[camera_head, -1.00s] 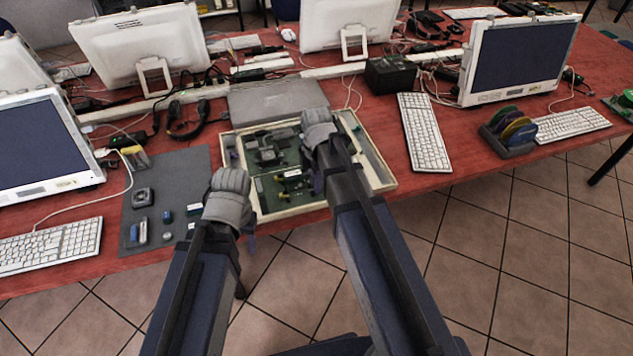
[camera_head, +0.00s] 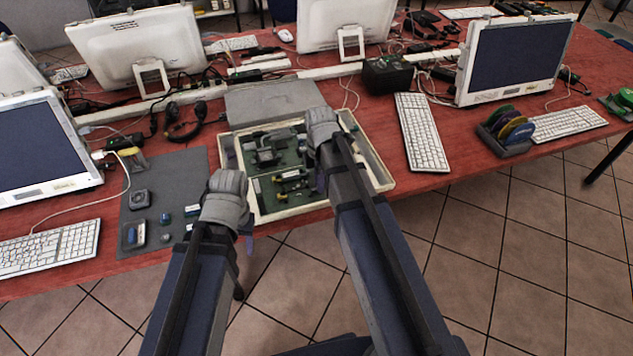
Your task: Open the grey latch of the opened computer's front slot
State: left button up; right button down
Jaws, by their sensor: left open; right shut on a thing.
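The opened computer (camera_head: 386,180) is a shallow cream case with a green circuit board (camera_head: 287,200) inside, lying near the table's front edge. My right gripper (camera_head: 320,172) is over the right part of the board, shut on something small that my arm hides. My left gripper (camera_head: 240,172) is open at the case's left edge, above the front left corner. The grey latch and the front slot are too small or too hidden to make out. Dark parts and small gold parts show on the board between the grippers.
A grey mat (camera_head: 180,170) with several small parts lies left of the case. A grey lid-like panel (camera_head: 272,100) lies behind it. A white keyboard (camera_head: 421,132) is to the right, and a disc rack (camera_head: 508,135) stands further right. Red tabletop is bare between them.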

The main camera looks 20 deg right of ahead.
jog(key=c, duration=0.8)
grip_release()
jog(key=shift+d, duration=0.1)
jog(key=shift+r, duration=0.15)
notch_tip(320, 180, up, 8)
jog(key=p, duration=0.8)
jog(key=shift+f, duration=0.2)
